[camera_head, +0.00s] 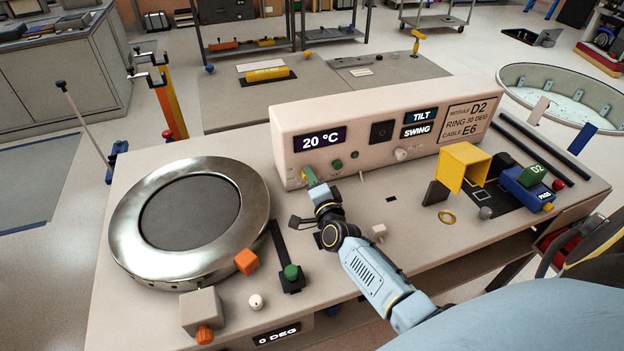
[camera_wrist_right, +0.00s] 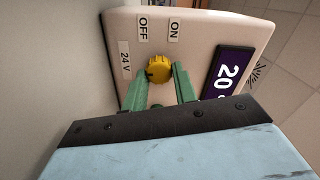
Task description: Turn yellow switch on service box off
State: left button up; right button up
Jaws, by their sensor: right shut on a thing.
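The service box (camera_head: 375,125) is a long pale box on the bench, with a "20 °C" display at its left end. The yellow switch (camera_wrist_right: 158,66) is a round ridged knob on its front, with ON, OFF and 24 V labels around it. My right gripper (camera_head: 310,178) reaches the box's lower left front. In the wrist view its green fingers (camera_wrist_right: 159,76) stand on either side of the knob, shut on it. A dark mark shows at the knob's lower left edge; I cannot tell for sure which label it points to. My left gripper is not in view.
A large metal ring (camera_head: 240,185) lies left of my right arm. Near it are an orange cube (camera_head: 246,261), a white ball (camera_head: 256,301) and a green-knobbed lever (camera_head: 291,273). A yellow open box (camera_head: 463,166) and blue block (camera_head: 522,187) stand at the right.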

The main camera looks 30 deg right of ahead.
jog(key=o, duration=1)
jog(key=p+v, duration=0.1)
jog(key=v, duration=1.2)
jog(key=shift+s, duration=0.25)
jog(key=shift+f, duration=0.1)
